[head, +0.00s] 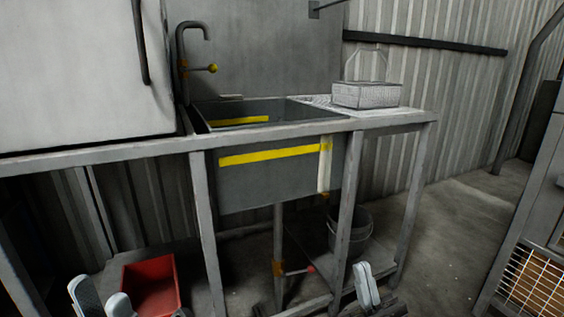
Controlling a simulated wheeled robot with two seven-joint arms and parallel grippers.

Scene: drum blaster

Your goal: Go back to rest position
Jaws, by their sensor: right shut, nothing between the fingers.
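My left gripper (103,300) is at the bottom left edge of the head view, in front of a red bin. Its two pale fingers stand apart with nothing between them, so it is open. My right gripper (366,285) is at the bottom, right of centre, in front of the sink frame's lower part. Its pale fingertips are together and hold nothing. Most of both arms is out of the picture.
A metal frame holds a grey sink (270,178) with yellow stripes. A wire basket (366,95) stands on its right side. The red bin (152,284) and a dark bucket (349,240) are below. A mesh crate (535,280) stands at right. Floor between bucket and crate is clear.

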